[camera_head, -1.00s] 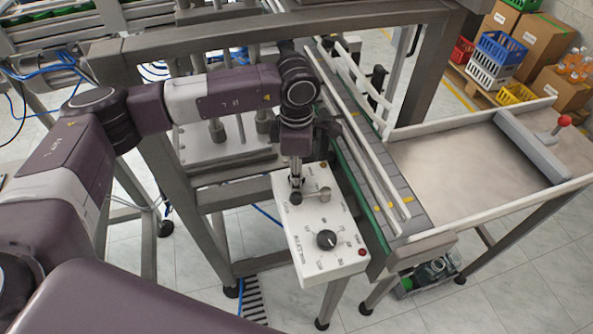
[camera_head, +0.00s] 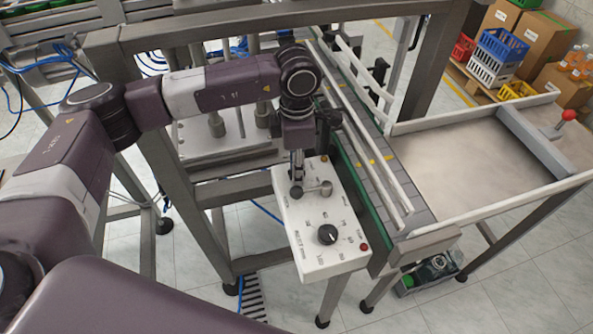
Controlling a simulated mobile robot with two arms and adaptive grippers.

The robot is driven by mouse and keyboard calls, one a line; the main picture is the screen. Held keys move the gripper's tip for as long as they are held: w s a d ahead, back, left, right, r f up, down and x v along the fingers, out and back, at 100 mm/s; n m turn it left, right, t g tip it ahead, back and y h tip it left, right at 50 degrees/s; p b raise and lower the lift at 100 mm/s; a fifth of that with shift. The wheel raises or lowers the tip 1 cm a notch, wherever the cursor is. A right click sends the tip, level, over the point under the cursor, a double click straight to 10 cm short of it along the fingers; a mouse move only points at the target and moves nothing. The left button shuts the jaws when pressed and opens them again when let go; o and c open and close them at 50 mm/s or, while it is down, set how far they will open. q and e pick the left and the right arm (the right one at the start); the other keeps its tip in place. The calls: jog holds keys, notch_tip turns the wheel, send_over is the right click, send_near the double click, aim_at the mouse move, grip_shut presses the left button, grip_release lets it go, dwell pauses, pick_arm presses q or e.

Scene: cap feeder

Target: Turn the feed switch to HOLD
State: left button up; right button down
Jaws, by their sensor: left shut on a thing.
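A white control box (camera_head: 290,236) stands in the middle, with a grey lever-type switch (camera_head: 314,189) on its upper half. My left gripper (camera_head: 297,187) comes down from above and is shut on the switch's left end; its fingertips partly hide that end. The lever's round right end (camera_head: 326,187) shows clear of the gripper. The lever lies nearly level across the picture. Printed labels surround it, but they are too small to read, so I cannot tell which position it is in. My right gripper is not in view.
A black dial (camera_head: 327,235) and a red button (camera_head: 364,246) sit lower on the box. A conveyor (camera_head: 381,190) with guide rails runs close along its right side. A steel frame beam (camera_head: 195,215) stands to the left. A wide tray table (camera_head: 455,165) is further right.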

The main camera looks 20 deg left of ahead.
pick_arm(q)
jog(key=n+b, duration=0.2)
jog(key=shift+f+n+b, duration=0.2)
jog(key=shift+n+b, duration=0.1)
jog(key=n+b, duration=0.2)
jog(key=shift+n, duration=0.4)
jog(key=n+b, duration=0.2)
jog(key=n, duration=0.1)
jog(key=shift+r+n+b, duration=0.15)
jog(key=shift+n+b, duration=0.15)
jog(key=shift+b, duration=0.05)
jog(key=shift+r+n+b, duration=0.1)
jog(key=shift+n+b, duration=0.2)
jog(key=shift+n, duration=0.3)
jog(key=shift+w, duration=0.1)
jog(key=o, duration=0.9)
notch_tip(320, 180, up, 12)
